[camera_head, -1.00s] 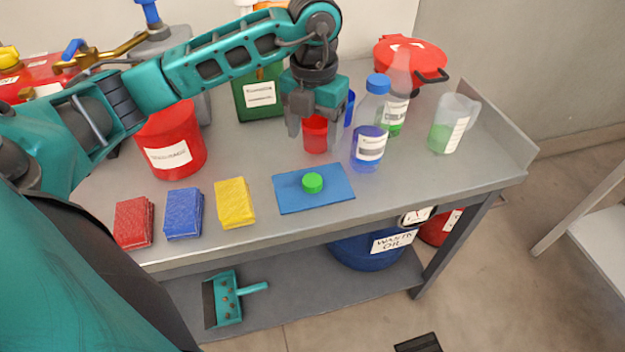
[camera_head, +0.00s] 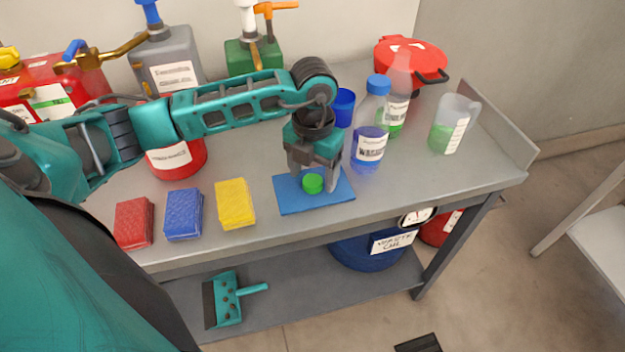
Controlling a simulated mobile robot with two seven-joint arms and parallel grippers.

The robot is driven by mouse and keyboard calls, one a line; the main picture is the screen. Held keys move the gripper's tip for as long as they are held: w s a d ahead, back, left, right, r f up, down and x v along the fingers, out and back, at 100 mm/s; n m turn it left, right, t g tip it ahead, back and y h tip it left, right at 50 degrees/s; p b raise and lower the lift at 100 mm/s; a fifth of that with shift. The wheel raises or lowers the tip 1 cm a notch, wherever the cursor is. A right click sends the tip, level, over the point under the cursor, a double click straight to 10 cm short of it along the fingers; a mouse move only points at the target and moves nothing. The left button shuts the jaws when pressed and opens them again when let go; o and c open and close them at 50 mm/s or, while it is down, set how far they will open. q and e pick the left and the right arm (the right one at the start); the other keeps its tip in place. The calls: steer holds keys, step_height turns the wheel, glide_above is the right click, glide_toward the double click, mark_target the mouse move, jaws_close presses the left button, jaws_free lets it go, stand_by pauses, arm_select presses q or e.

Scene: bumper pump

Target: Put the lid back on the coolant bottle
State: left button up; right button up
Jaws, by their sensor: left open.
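A green lid (camera_head: 313,184) lies on a blue mat (camera_head: 290,201) near the front of the workbench. My left gripper (camera_head: 314,178) is open and lowered over the mat, with its fingers on either side of the lid. I cannot tell if they touch it. An uncapped clear bottle with green liquid (camera_head: 398,104), likely the coolant bottle, stands upright at the back right, partly behind a blue-capped bottle (camera_head: 370,145). My right gripper is not in view.
A jug with green liquid (camera_head: 450,128) stands to the right, before a red drain pan (camera_head: 410,55). A blue cup (camera_head: 343,107) stands behind my gripper. Red (camera_head: 134,222), blue (camera_head: 184,213) and yellow (camera_head: 235,203) sponge-like blocks lie left of the mat. The bench's front right is clear.

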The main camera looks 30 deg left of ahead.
mark_target(313, 179)
arm_select(q)
steer(key=shift+f, duration=0.55)
steer(key=shift+c, duration=0.5)
steer(key=c, duration=1)
steer(key=shift+r, duration=0.1)
step_height(313, 179, up, 20)
steer(key=shift+p, duration=0.85)
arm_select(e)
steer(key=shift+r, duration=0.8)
